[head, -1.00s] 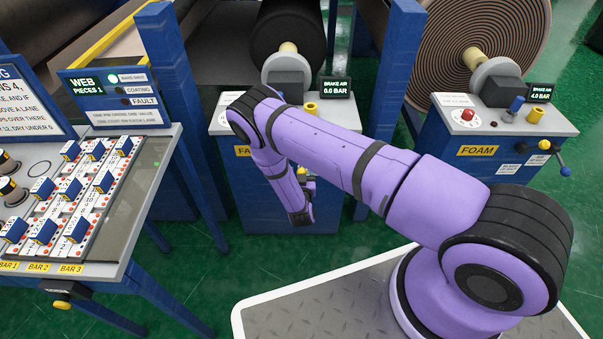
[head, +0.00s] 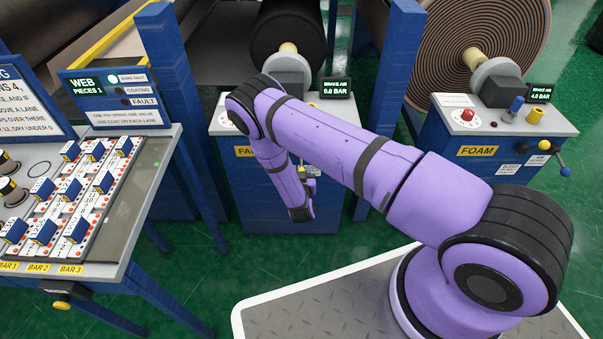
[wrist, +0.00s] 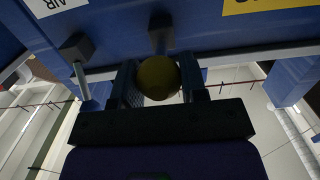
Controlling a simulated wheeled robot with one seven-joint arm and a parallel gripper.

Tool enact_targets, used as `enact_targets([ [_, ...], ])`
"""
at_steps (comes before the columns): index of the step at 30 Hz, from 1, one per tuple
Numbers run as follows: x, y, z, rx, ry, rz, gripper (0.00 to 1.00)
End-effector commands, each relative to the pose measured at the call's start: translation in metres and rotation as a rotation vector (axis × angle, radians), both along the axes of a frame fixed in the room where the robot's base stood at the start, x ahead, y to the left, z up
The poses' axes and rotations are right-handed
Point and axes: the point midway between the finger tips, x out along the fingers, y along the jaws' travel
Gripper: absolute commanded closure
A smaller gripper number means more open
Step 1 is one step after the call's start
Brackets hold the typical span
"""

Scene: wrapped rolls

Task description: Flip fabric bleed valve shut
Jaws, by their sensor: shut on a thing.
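The yellow ball knob (wrist: 157,77) of the fabric valve lever is between the two dark fingers of my gripper (wrist: 160,88) in the wrist view. The fingers are shut on it, one on each side.
A second grey stem (wrist: 82,75) shows left of the knob in the wrist view. A brake air display (head: 335,87) stands on the fabric cabinet. The foam cabinet (head: 455,165) on the right has its own levers (head: 557,155). A control desk (head: 150,190) stands on the left.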

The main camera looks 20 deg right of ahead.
Motion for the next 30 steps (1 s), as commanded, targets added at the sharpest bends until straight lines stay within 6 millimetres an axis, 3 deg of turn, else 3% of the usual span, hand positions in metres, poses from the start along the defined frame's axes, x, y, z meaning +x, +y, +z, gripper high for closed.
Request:
enact_targets([
  [15, 0.004, -0.001, 0.045, 0.139, 0.418, -0.001, 1.00],
  [30, 0.027, -0.009, 0.082, 0.274, 0.835, 0.000, 1.00],
])
